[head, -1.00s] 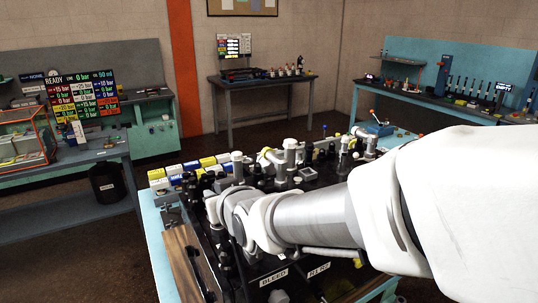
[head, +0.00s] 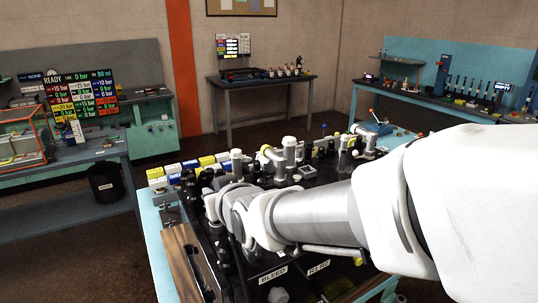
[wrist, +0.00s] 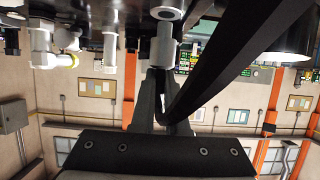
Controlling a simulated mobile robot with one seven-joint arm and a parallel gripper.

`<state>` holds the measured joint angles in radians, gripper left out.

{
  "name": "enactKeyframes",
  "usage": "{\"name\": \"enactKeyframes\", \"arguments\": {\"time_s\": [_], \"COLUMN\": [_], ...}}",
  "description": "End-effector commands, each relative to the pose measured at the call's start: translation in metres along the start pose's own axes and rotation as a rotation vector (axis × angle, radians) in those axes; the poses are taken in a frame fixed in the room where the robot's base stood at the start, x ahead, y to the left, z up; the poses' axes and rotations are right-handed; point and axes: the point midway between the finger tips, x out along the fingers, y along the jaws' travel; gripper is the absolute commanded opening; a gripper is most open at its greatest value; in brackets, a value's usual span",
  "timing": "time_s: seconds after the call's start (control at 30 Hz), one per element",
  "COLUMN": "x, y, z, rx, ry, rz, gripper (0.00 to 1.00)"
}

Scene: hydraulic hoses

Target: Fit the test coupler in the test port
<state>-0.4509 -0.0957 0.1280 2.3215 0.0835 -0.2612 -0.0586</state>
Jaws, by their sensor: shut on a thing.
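In the wrist view my gripper (wrist: 163,72) is shut on a light grey cylindrical part, which I take to be the test coupler (wrist: 163,48). A pale round piece with a dark centre (wrist: 167,13) shows at its far end, by the dark panel at the top of the picture. I cannot tell whether this is the test port or part of the coupler, nor whether the two touch. A thick black hose (wrist: 225,55) runs from beside the fingers to the upper right. In the head view my arm hides the fingertips and the coupler.
Grey and yellow-ringed fittings (head: 289,150) stand on the dark bench top. White elbow fittings (wrist: 41,45) show left of the gripper. Blue, yellow and white boxes (head: 190,167) line the bench's back left. A wooden strip (head: 187,258) lies along the left edge.

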Motion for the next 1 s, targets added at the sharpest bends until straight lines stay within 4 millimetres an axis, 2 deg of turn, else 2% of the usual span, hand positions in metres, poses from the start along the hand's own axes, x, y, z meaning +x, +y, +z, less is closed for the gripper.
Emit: {"name": "enactKeyframes", "arguments": {"time_s": [0.97,1.0], "x": [0.009,0.009], "y": [0.000,0.000], "z": [0.022,0.021], "rx": [0.000,0.000], "ry": [0.001,0.001], "rz": [0.000,0.000], "gripper": [0.00,0.16]}}
